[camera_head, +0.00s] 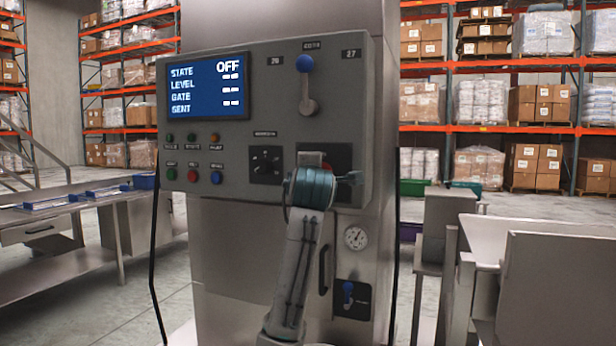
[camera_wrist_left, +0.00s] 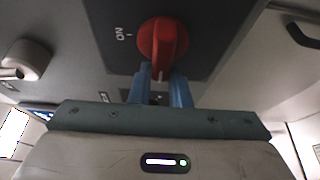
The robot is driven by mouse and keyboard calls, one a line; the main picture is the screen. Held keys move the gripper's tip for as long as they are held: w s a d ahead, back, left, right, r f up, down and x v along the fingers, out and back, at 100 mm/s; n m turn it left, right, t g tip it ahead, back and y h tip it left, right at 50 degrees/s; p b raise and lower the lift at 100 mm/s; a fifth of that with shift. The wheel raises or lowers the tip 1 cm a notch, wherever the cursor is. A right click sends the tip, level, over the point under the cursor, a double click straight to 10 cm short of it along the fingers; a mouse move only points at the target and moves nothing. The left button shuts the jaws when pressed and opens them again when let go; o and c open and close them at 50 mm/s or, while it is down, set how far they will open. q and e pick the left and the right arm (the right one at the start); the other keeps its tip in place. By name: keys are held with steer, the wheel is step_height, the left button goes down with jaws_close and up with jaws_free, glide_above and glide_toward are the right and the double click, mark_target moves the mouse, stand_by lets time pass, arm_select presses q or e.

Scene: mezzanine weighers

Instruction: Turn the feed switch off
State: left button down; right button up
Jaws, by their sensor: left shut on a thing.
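The feed switch is a red rotary knob (camera_wrist_left: 163,40) on a dark plate (camera_wrist_left: 203,45) in the left wrist view. An ON label is left of it; a pale mark on the knob points down, away from ON. My left gripper (camera_wrist_left: 160,78) has its two blue fingers closed on the knob's lower part. In the head view my left wrist covers most of the knob; a little red (camera_head: 326,165) shows above it. The display (camera_head: 207,87) reads STATE OFF. My right gripper is in neither view.
The panel also carries a blue-tipped lever (camera_head: 306,66), several coloured buttons and a dark socket plate (camera_head: 266,165). Benches stand left and right.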

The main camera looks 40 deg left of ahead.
arm_select(q)
steer(key=shift+f, duration=0.2)
steer(key=c, duration=1.4)
jaws_free()
steer(key=shift+o, duration=0.2)
steer(key=shift+w+d, duration=0.1)
steer(key=shift+w, duration=0.05)
steer(key=shift+r, duration=0.15)
